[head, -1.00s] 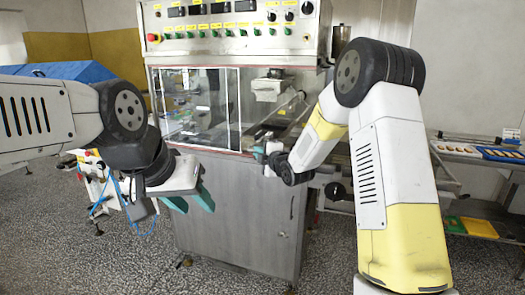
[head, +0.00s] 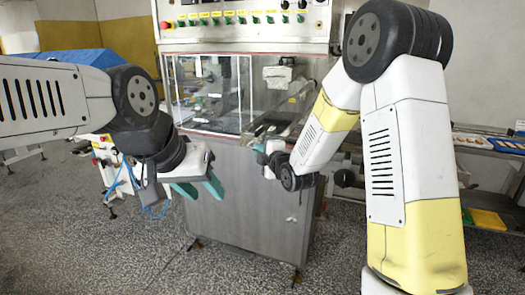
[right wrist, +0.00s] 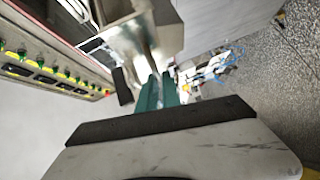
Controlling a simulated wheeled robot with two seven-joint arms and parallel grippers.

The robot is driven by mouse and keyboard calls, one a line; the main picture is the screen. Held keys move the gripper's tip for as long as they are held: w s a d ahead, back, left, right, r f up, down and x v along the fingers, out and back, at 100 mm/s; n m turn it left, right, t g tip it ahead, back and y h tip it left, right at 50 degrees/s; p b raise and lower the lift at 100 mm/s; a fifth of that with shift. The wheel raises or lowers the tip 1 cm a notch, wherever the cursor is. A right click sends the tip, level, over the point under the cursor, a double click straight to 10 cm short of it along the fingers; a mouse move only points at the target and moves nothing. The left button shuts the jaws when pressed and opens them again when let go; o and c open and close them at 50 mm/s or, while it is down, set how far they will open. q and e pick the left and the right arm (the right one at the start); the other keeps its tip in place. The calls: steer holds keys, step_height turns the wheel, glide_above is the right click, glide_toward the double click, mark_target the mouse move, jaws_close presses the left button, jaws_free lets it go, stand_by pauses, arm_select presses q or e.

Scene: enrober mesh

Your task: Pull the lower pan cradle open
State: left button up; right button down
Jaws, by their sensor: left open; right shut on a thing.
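The enrober machine is a steel cabinet (head: 250,215) with a clear window (head: 210,92) above it. My right gripper (head: 262,155) is at the machine's front, just below the window's right end. In the right wrist view its teal fingers (right wrist: 158,92) are shut on a thin grey metal part (right wrist: 146,55), which joins a box-like metal piece. This looks like the lower pan cradle, but its body is mostly hidden and how far it stands out cannot be told. My left gripper (head: 200,188) is open and empty, in front of the cabinet's left side.
A control panel (head: 245,18) with green knobs is above the window. A conveyor (head: 283,118) runs at the machine's right. Trays of small pieces (head: 490,142) and a yellow tray (head: 488,222) are at far right. Speckled floor (head: 100,250) is clear at front left.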

steer(key=c, duration=1.5)
jaws_free()
steer(key=shift+s+a, duration=0.1)
steer(key=shift+s, duration=0.05)
steer(key=shift+c, duration=0.2)
steer(key=v, duration=0.7)
steer(key=shift+s+d, duration=0.25)
steer(key=shift+s, duration=0.05)
steer(key=shift+d, duration=0.1)
